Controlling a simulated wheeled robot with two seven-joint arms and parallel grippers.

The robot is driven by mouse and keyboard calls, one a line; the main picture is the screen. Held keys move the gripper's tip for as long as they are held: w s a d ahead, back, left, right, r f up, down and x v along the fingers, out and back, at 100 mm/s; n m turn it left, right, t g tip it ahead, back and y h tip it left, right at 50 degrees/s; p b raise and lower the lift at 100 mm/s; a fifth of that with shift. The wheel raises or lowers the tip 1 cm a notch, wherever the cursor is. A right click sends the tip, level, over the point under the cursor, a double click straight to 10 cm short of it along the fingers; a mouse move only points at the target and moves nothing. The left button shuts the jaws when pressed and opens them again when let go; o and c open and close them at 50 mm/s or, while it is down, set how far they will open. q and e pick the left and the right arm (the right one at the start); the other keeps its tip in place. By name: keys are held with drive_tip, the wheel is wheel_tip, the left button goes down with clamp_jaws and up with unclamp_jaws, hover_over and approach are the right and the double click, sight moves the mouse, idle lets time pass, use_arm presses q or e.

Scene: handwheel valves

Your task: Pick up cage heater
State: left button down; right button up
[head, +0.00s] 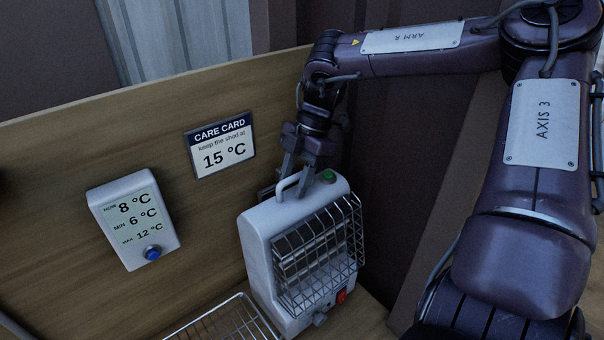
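The cage heater (270,250) is a white box with a wire grille (318,250) on its front, standing upright against the wooden back panel. It has a loop handle (286,184) and a green button (328,176) on top, and a red switch (341,297) low on the front. My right gripper (298,176) points down at the handle. Its fingers look apart, with the handle between or just beside them; exact contact is hard to tell. My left gripper is not in view.
A wire rack (228,322) lies left of the heater's foot. A thermometer display (134,218) reading 8 °C and a care card (220,145) saying 15 °C are on the wooden panel (60,160). A dark wall stands right of the heater.

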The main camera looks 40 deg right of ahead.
drive_tip(key=shift+f, duration=0.1)
drive_tip(key=c, duration=0.3)
clamp_jaws()
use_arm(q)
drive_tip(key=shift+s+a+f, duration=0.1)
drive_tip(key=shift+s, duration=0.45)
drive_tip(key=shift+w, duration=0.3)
use_arm(e)
drive_tip(key=shift+w+r, duration=0.1)
drive_tip(key=shift+r, duration=0.1)
